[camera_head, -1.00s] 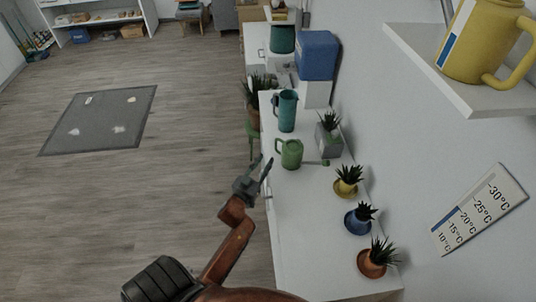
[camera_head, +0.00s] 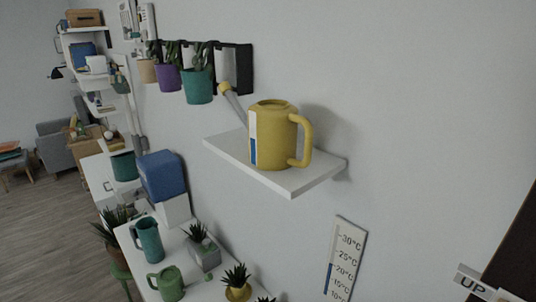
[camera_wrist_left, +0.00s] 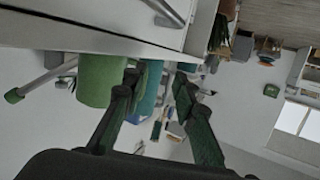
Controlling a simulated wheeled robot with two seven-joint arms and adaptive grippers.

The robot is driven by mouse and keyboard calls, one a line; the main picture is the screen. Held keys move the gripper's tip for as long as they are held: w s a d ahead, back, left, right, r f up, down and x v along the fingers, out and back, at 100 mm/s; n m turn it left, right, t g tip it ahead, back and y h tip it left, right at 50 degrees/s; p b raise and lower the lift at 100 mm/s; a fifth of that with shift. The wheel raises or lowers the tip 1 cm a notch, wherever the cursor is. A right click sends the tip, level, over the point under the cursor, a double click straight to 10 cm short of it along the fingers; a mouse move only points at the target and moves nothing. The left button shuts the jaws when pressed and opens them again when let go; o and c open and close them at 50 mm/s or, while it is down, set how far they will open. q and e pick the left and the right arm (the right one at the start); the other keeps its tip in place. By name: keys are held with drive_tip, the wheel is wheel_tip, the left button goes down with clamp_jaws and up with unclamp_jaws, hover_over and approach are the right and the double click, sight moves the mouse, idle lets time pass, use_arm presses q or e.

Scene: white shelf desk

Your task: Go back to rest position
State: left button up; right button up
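My left gripper (camera_wrist_left: 162,85) shows only in the left wrist view. Its two dark fingers are apart, with nothing visibly held between them. A green watering can (camera_wrist_left: 98,80) is beside and behind the left finger in that view, and something teal shows partly behind the fingers. In the head view neither gripper is visible. There the green watering can (camera_head: 168,284) stands on the white desk (camera_head: 203,291), at the lower edge. A teal pitcher (camera_head: 150,242) stands behind it. A yellow watering can (camera_head: 273,140) sits on the wall shelf (camera_head: 295,181).
A potted plant (camera_head: 237,281) and a grey planter (camera_head: 205,254) stand on the desk. A blue box (camera_head: 161,176) is farther back. Hanging pots (camera_head: 198,86) and a thermometer (camera_head: 345,258) are on the wall. Open floor (camera_head: 40,240) lies to the left.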

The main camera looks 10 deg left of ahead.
use_arm(q)
drive_tip(key=s+d+f+m+g+h, duration=0.1)
drive_tip(key=s+d+f+g, duration=0.35)
drive_tip(key=s, duration=0.55)
drive_tip(key=s+d+f+m+g+h, duration=0.25)
drive_tip(key=s+d+f, duration=0.2)
drive_tip(key=s, duration=0.45)
drive_tip(key=s+d+f+g+h, duration=0.1)
drive_tip(key=s+d+f+g, duration=0.3)
drive_tip(key=s, duration=0.6)
wheel_tip(320, 180, down, 25)
drive_tip(key=s+d+g+p, duration=0.1)
drive_tip(key=s+d+g, duration=0.1)
drive_tip(key=s+f+m+g+p, duration=0.1)
drive_tip(key=s+f, duration=1.6)
drive_tip(key=s, duration=0.3)
drive_tip(key=shift+s+d+f, duration=0.2)
drive_tip(key=shift+s, duration=0.1)
drive_tip(key=shift+m+h, duration=0.25)
